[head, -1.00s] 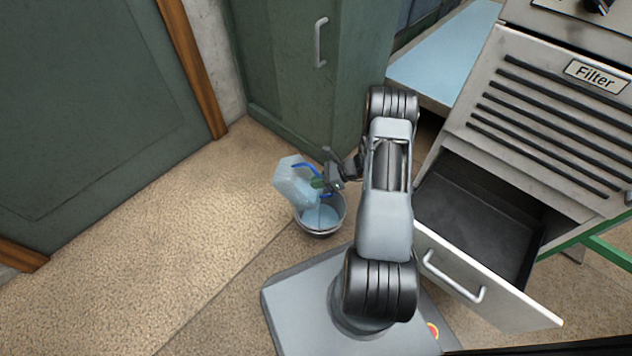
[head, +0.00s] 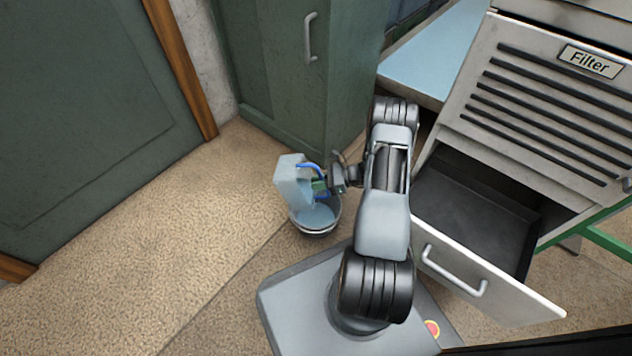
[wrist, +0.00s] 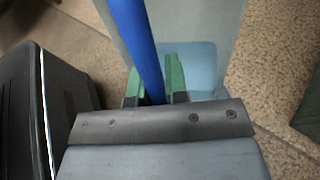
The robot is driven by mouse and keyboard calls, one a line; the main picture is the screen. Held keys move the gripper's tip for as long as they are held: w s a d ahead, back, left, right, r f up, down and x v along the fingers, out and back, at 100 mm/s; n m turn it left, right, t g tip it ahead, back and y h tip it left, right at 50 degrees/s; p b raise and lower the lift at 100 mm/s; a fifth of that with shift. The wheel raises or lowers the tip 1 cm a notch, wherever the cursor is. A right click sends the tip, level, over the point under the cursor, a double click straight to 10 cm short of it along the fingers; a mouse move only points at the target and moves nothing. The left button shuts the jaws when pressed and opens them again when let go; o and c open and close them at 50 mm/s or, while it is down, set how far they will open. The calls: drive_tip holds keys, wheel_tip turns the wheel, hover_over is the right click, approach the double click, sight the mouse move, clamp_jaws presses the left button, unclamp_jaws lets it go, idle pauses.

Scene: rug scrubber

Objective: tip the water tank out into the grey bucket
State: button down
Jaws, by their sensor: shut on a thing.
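The water tank (head: 291,182) is a pale translucent jug with a blue handle, held tilted above the grey bucket (head: 330,224) in the head view. Bluish water shows in the bucket. My gripper (head: 318,186) is shut on the blue handle (wrist: 137,45), which passes between the green fingers (wrist: 158,80) in the wrist view. The clear tank wall (wrist: 215,35) fills the upper part of that view, with a light blue patch behind it. The tank hides part of the bucket's rim, and I cannot tell how much water is left in the tank.
A green cabinet (head: 285,75) stands behind the bucket. The floor (head: 150,240) to the left is clear.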

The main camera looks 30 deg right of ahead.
drive_tip(key=shift+s+d+f+y, duration=0.2)
drive_tip(key=shift+d+f+y, duration=0.05)
drive_tip(key=shift+d+y, duration=0.05)
drive_tip(key=shift+s+d+f+n+t+y, duration=0.3)
drive_tip(key=shift+s+d+t+y, duration=0.2)
drive_tip(key=shift+d+y, duration=0.35)
drive_tip(key=shift+s+d+f+n+t+y, duration=0.25)
drive_tip(key=shift+s+d+t+y, duration=0.25)
drive_tip(key=shift+y, duration=0.55)
drive_tip(key=shift+s+d+f, duration=0.1)
drive_tip(key=shift+d, duration=0.05)
idle(2.2)
